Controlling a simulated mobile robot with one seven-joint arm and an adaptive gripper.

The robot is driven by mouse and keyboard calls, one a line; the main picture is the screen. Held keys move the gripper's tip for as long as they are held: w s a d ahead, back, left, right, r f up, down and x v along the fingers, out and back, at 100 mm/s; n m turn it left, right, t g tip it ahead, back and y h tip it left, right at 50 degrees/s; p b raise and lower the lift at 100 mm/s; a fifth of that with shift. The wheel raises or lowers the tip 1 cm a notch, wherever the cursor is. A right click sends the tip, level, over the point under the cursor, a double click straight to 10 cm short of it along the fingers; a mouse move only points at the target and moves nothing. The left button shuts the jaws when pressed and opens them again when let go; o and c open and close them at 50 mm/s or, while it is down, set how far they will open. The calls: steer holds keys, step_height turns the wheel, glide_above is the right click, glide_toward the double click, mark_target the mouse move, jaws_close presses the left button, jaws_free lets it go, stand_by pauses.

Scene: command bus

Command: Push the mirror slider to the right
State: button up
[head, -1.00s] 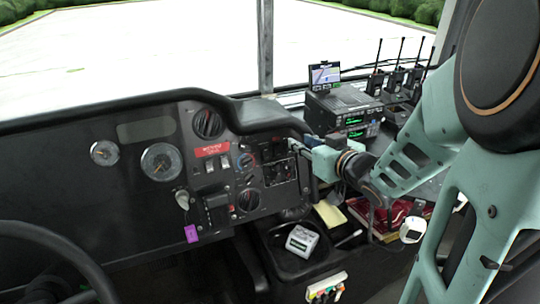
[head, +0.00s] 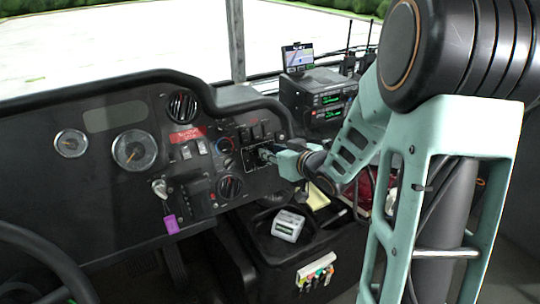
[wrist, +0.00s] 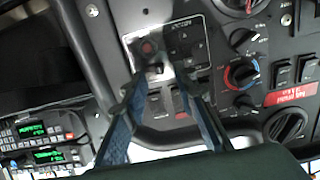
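The mirror control panel (wrist: 168,45) is a dark plate with a pale outline on the dashboard; it also shows in the head view (head: 251,160). A round knob with a reddish centre (wrist: 147,47) sits on it, with a small pale tab (wrist: 155,69) just below that may be the slider. My gripper (wrist: 158,76) has its two blue-padded fingers apart, with the tips close to the panel on either side of the pale tab. Contact cannot be told. In the head view my gripper (head: 267,154) reaches the panel from the right and hides part of it.
Rocker switches (wrist: 295,70) and a red-blue dial (wrist: 241,73) lie beside the panel. A curved dashboard rim (wrist: 92,55) runs close to the gripper. Radios (head: 325,95) stand behind the arm, and a pale box (head: 288,225) lies in the console below.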

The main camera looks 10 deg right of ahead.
steer(key=shift+x, duration=0.8)
steer(key=shift+c, duration=0.6)
jaws_close()
